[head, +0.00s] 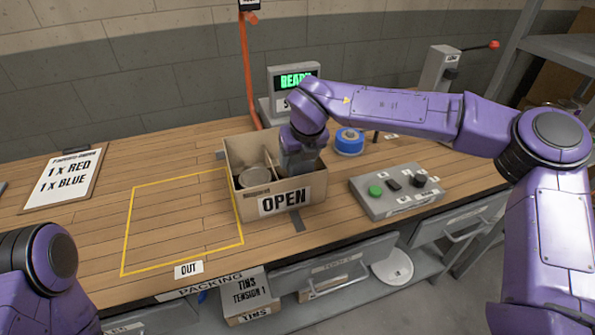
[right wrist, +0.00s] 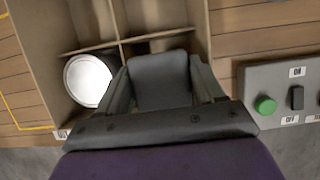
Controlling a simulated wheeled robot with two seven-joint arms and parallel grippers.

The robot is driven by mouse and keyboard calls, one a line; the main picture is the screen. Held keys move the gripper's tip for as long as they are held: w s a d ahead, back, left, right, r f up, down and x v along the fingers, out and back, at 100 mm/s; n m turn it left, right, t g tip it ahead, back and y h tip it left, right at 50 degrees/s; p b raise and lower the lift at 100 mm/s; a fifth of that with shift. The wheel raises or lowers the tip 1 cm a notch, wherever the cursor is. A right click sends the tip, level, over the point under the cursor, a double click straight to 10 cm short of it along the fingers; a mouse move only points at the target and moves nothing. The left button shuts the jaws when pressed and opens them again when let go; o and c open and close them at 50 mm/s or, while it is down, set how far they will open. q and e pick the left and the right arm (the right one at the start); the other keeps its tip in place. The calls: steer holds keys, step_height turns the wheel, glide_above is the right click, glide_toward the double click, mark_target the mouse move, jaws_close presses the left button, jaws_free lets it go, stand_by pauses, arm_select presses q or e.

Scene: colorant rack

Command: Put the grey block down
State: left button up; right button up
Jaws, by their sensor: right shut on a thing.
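My right gripper (head: 297,160) reaches down into the right part of an open cardboard box (head: 284,201) labelled OPEN. In the right wrist view the gripper (right wrist: 162,95) is shut on the grey block (right wrist: 160,78), which sits between its two fingers. The block is over or in the front right compartment; I cannot tell whether it touches the bottom. In the head view the block is hidden by the gripper and box. A tin with a pale lid (head: 255,175) stands in the box's front left compartment. My left gripper is out of view.
A yellow-outlined area (head: 181,218) on the table left of the box is empty. A grey control panel (head: 398,190) with a green button stands right of the box. A blue roll (head: 349,141) and a display (head: 293,82) are behind. An order board (head: 63,179) lies far left.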

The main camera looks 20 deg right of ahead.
mark_target(298, 170)
step_height(298, 170, down, 5)
steer(key=shift+w+r+p, duration=0.15)
steer(key=shift+r+p, duration=0.05)
steer(key=shift+p, duration=0.1)
steer(key=shift+f+b, duration=0.4)
steer(key=shift+f, duration=0.2)
steer(key=o, duration=0.7)
steer(key=shift+r, duration=0.1)
steer(key=shift+r+p, duration=0.4)
steer(key=shift+r, duration=0.1)
steer(key=b+v, duration=0.1)
steer(key=v, duration=1.1)
steer(key=shift+r, duration=0.1)
